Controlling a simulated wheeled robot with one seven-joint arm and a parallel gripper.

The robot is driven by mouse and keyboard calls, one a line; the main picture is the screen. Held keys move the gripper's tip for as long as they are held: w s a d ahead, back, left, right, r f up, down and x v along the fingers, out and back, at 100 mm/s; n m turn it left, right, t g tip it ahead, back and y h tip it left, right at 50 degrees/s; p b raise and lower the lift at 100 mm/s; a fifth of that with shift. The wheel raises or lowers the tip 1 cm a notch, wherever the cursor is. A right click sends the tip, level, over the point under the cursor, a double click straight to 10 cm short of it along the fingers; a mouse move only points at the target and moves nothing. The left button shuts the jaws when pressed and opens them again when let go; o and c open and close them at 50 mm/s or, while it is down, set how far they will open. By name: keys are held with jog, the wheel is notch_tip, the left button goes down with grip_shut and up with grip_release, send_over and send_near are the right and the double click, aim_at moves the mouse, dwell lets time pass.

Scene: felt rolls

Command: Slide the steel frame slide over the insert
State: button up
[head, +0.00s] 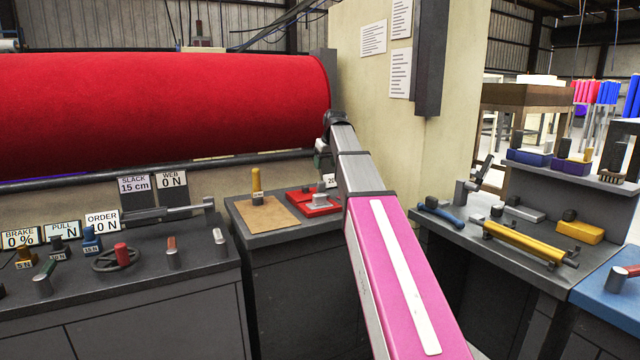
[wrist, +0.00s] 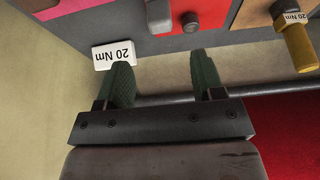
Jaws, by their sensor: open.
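A red plate (head: 300,208) with grey steel parts (head: 323,200) on it lies on the middle bench; these look like the frame slide and insert, but I cannot tell one from the other. In the wrist view the red plate (wrist: 208,10) is at the top edge, cut off, with a grey steel part (wrist: 160,14) and a small knob (wrist: 190,22). My gripper (wrist: 163,75) is open, with nothing between its green-padded fingers, and stands short of the plate. In the head view my arm hides most of the gripper beyond the plate.
A brown board (head: 266,214) with a yellow-handled post (head: 257,184) sits left of the plate. A large red roll (head: 160,105) spans behind. A white "20 Nm" tag (wrist: 115,54) is close to my left finger. The right bench holds a yellow roller (head: 525,242) and tools.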

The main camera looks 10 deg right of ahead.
aim_at(322, 181)
jog(key=x, duration=1)
jog(key=shift+w+f, duration=0.1)
jog(key=shift+f, duration=0.2)
